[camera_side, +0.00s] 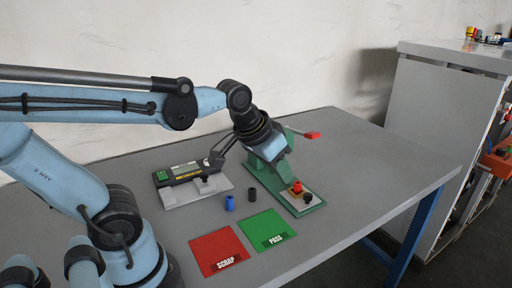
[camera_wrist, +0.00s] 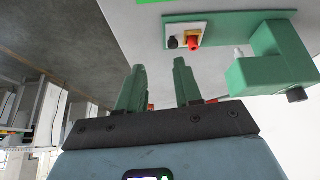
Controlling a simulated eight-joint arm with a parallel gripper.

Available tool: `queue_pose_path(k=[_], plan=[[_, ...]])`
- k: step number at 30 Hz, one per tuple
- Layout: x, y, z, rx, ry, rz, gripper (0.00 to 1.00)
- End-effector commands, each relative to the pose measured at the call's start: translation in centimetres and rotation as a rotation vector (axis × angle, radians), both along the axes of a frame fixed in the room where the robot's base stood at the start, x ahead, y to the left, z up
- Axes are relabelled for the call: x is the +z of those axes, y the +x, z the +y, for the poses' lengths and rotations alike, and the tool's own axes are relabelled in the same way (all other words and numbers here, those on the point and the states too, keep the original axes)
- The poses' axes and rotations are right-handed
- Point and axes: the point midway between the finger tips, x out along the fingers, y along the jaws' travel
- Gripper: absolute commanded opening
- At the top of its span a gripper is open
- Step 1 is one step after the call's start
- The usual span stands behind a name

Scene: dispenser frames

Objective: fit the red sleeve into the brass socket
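The red sleeve (camera_side: 297,186) stands upright at the brass socket (camera_side: 294,193) on a pale plate in the green frame's base. It also shows in the wrist view (camera_wrist: 193,38), with a little brass-yellow beside it. How deep it sits in the socket I cannot tell. My gripper (camera_wrist: 158,65) has its two green fingers apart, with nothing between them. In the side view its blue palm (camera_side: 269,147) hangs above and behind the socket, and its fingers are hard to tell from the green frame. The gripper is clear of the sleeve.
A black knob (camera_side: 308,196) is beside the socket. The green frame (camera_side: 315,208) has a red-tipped lever (camera_side: 312,135). A blue sleeve (camera_side: 230,203) and a black sleeve (camera_side: 252,194) stand near a gauge (camera_side: 186,173). The SCRAP mat (camera_side: 217,250) and PASS mat (camera_side: 265,229) are empty.

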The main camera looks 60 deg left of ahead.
Motion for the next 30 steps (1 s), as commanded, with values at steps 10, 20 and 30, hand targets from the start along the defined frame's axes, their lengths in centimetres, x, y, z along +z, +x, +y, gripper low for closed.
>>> queue_pose_path(k=[10,20,30], plan=[[-2.2,-2.6,-1.2,-0.098,0.04,-0.113,0.34],[-2.2,-2.6,-1.2,-0.098,0.04,-0.113,0.34],[-2.2,-2.6,-1.1,-0.097,0.04,-0.113,0.34]])
